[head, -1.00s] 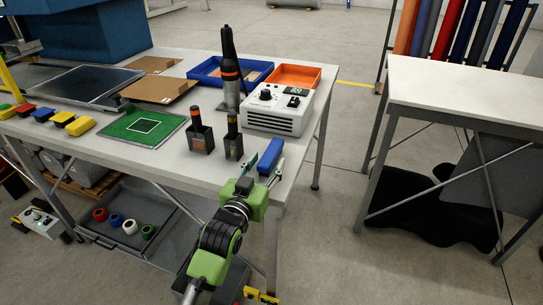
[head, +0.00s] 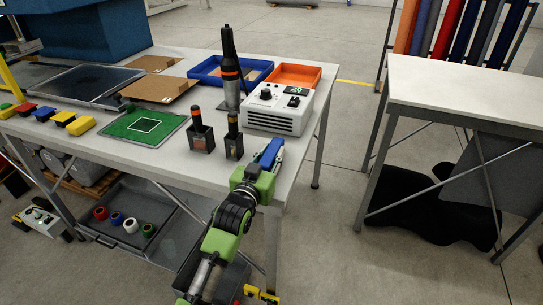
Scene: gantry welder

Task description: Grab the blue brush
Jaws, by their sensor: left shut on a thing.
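The blue brush (head: 269,150) is a blue block at the front right corner of the white table. My left gripper (head: 270,158) has reached it from the front, with its fingers on both sides, and is shut on it. The fingers and the green gripper body hide its lower part. I cannot tell whether it still touches the table. My right gripper is not in view.
Close to the left of the brush stand two dark holders, a wider one (head: 201,146) and a narrower one (head: 234,148), with tools in them. Behind is a white control box (head: 275,119). A green mat (head: 126,133) lies further left on the table (head: 170,168).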

